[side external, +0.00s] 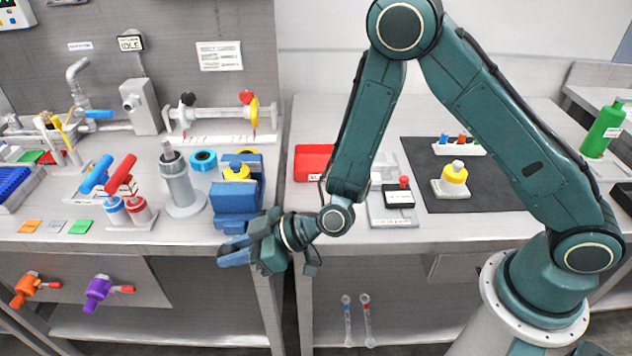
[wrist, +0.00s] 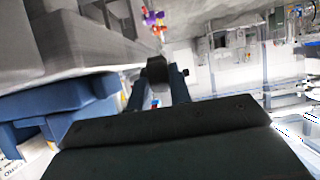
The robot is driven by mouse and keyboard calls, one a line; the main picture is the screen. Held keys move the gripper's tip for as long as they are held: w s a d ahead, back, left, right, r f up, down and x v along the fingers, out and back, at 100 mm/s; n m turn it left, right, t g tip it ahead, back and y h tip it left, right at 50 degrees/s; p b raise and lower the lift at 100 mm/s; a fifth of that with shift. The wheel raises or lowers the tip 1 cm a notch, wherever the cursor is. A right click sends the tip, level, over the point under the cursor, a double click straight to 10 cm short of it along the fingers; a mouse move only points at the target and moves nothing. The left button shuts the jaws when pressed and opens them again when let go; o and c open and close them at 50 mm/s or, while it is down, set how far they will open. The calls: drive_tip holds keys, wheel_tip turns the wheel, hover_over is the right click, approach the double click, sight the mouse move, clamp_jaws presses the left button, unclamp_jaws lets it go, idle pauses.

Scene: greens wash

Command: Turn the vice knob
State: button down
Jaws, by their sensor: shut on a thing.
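The blue vice (side external: 236,200) stands at the front edge of the left bench, with a yellow piece (side external: 236,172) at its top. Its blue body also fills the left of the wrist view (wrist: 60,105). My gripper (side external: 238,250) is in front of and below the vice, by the bench edge. In the wrist view my gripper's two blue fingers (wrist: 158,85) are shut on a dark knob (wrist: 157,68), which appears to be the vice knob. In the side view the knob is hidden by my gripper. Its turn angle cannot be told.
Left of the vice stand a grey post holder (side external: 181,185) and red and blue handles (side external: 120,175). Orange (side external: 25,288) and purple (side external: 98,291) valves are mounted below the bench. A red bin (side external: 312,160) is to the right. Open space lies in front of the bench.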

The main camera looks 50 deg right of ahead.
drive_tip(key=shift+t+y, duration=0.4)
idle(0.4)
drive_tip(key=c, duration=1.3)
unclamp_jaws()
drive_tip(key=shift+s+d, duration=0.15)
drive_tip(key=shift+v, duration=3.55)
